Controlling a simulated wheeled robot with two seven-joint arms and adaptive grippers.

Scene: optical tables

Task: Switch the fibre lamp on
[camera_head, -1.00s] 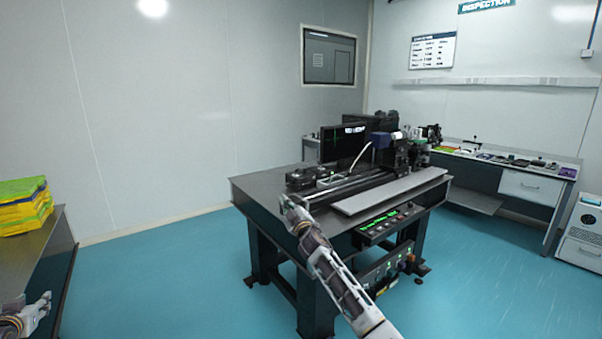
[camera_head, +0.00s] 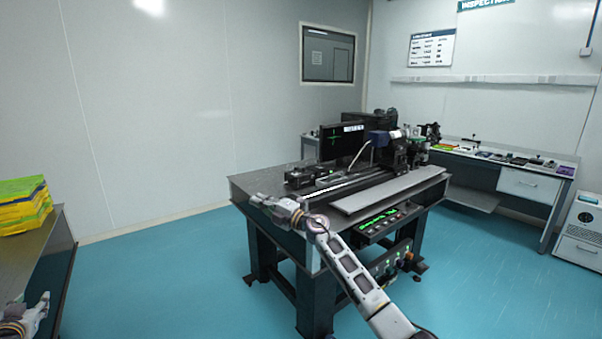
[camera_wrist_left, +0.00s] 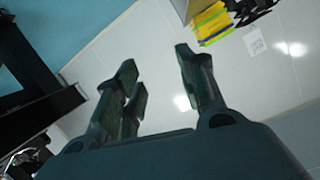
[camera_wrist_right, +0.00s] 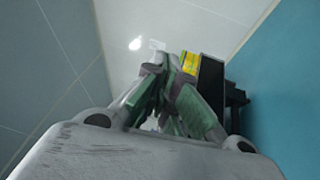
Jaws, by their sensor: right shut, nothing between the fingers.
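A pale curved light guide (camera_head: 361,154) stands among the instruments on the dark optical table (camera_head: 262,182). I cannot tell for sure which box is the fibre lamp, and its switch is too small to make out. A black box (camera_head: 300,178) sits on the table's left part. My right gripper (camera_head: 256,200) is shut and empty, by the table's front left edge and left of the instruments. Its fingers meet in the right wrist view (camera_wrist_right: 168,88). My left gripper (camera_head: 44,303) is at the far lower left. In the left wrist view (camera_wrist_left: 158,78) its fingers stand apart, with nothing between them.
A control unit with a green display (camera_head: 378,220) hangs under the table's front edge, and another lit unit (camera_head: 390,264) is lower down. A monitor (camera_head: 343,142) stands at the back. Yellow trays (camera_head: 24,205) are stacked on a left bench. Blue floor lies open between the tables.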

